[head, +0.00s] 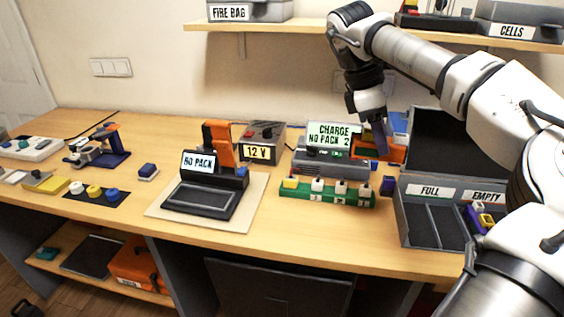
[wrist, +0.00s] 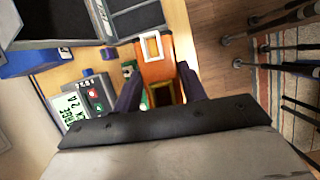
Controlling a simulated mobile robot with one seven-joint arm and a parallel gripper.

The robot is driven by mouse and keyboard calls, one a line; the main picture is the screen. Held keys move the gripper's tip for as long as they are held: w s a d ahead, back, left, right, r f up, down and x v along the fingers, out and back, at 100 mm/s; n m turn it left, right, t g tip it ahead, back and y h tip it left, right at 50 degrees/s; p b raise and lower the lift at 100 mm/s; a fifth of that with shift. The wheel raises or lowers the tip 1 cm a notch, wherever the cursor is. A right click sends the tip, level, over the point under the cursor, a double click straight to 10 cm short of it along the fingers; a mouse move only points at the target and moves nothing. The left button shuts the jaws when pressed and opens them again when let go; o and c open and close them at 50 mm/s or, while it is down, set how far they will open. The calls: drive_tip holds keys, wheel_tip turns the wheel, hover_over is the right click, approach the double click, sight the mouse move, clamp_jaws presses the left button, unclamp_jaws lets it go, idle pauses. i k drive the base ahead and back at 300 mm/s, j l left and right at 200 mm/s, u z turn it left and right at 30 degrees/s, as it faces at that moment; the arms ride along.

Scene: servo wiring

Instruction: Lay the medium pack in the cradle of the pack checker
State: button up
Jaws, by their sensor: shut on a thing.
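The pack has a white square frame and a yellow-rimmed dark square. Its size class cannot be read. The pack checker (head: 233,178) stands left of centre on a pale mat, its display reading NO PACK (head: 199,163). Its dark cradle (head: 200,200) is empty and far left of my gripper.
The charger (head: 330,160) reads CHARGE NO PACK 2. A green strip (head: 325,194) with several blocks lies before it. A small blue block (head: 388,186) sits beside the FULL/EMPTY tray (head: 412,232). A 12 V supply (head: 262,140) stands behind the checker. A shelf (head: 300,27) hangs above.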

sight(203, 199)
drive_tip(key=i+j, duration=0.1)
drive_tip(key=j, duration=0.35)
drive_tip(key=i+j, duration=0.1)
drive_tip(key=j, duration=0.8)
drive_tip(key=i+j+u, duration=0.1)
drive_tip(key=j, duration=0.35)
drive_tip(key=i, duration=0.05)
